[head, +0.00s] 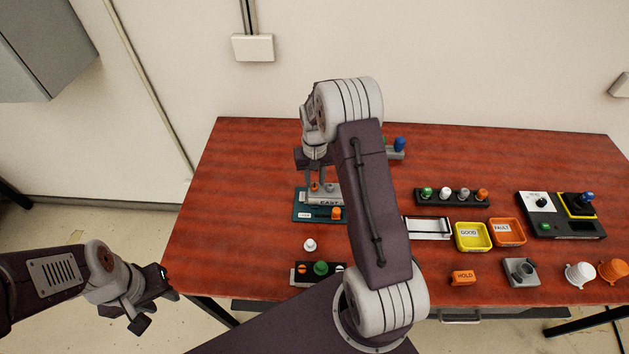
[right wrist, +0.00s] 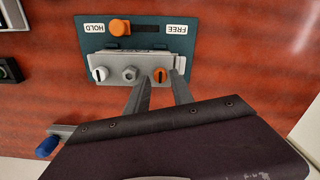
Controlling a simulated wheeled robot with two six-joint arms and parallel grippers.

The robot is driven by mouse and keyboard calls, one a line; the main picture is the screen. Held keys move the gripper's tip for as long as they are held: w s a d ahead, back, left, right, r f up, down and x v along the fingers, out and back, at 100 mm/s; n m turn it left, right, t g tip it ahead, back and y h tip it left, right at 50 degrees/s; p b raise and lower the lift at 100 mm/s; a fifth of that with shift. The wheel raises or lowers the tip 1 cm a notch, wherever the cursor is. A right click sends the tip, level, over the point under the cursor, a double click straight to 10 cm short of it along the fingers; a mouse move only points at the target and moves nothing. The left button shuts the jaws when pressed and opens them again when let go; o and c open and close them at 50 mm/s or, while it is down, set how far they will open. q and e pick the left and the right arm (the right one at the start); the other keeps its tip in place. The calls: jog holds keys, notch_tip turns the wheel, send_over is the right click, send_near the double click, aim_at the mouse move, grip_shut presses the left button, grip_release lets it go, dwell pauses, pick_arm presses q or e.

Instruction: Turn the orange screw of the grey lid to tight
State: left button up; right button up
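The grey lid (head: 325,198) sits on a teal plate (head: 301,207) at the left of the table. In the right wrist view the lid (right wrist: 145,60) carries a white screw (right wrist: 100,74), a grey hex screw (right wrist: 130,74) and the orange screw (right wrist: 160,75), which has a pale slot mark. My right gripper (right wrist: 160,84) points down at the lid, its two fingers apart, with the orange screw showing between the tips. Whether they touch it I cannot tell. My left gripper (head: 158,298) is open and empty, left of the table.
On the teal plate an orange slider knob (right wrist: 120,28) stands at the HOLD end, away from FREE. A white knob (head: 309,245) and a black block with a green knob (head: 320,268) lie nearer the front. Trays (head: 473,248) and other devices stand to the right.

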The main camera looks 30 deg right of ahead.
jog(key=shift+s+a+f, duration=0.1)
jog(key=shift+s+f, duration=0.1)
jog(key=shift+f, duration=0.65)
jog(key=shift+w, duration=0.1)
grip_shut()
